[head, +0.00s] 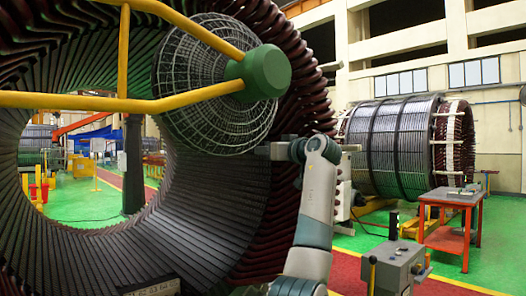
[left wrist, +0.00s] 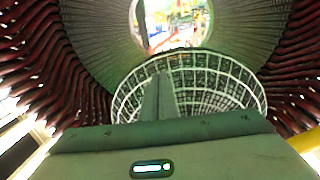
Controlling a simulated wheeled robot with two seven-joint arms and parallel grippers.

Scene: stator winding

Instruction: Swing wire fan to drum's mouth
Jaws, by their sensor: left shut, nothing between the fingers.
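The wire fan (head: 213,88) is a round wire cage with a green hub (head: 262,71), held on yellow bars (head: 125,101). It hangs across the upper right part of the mouth of the big drum (head: 205,205), whose bore is lined with grey slats. My left gripper (head: 262,150) points left at the lower right rim of the cage. It is shut and empty. In the left wrist view my shut fingers (left wrist: 159,98) overlap the cage (left wrist: 215,80); I cannot tell if they touch it. The drum's bore (left wrist: 105,50) shows behind. My right gripper is out of view.
Dark red coil ends (head: 297,95) ring the drum's mouth close to my left arm. An orange table (head: 450,215) and a grey control box (head: 396,265) stand to the right. A second drum (head: 395,145) lies behind. Green floor between them is partly open.

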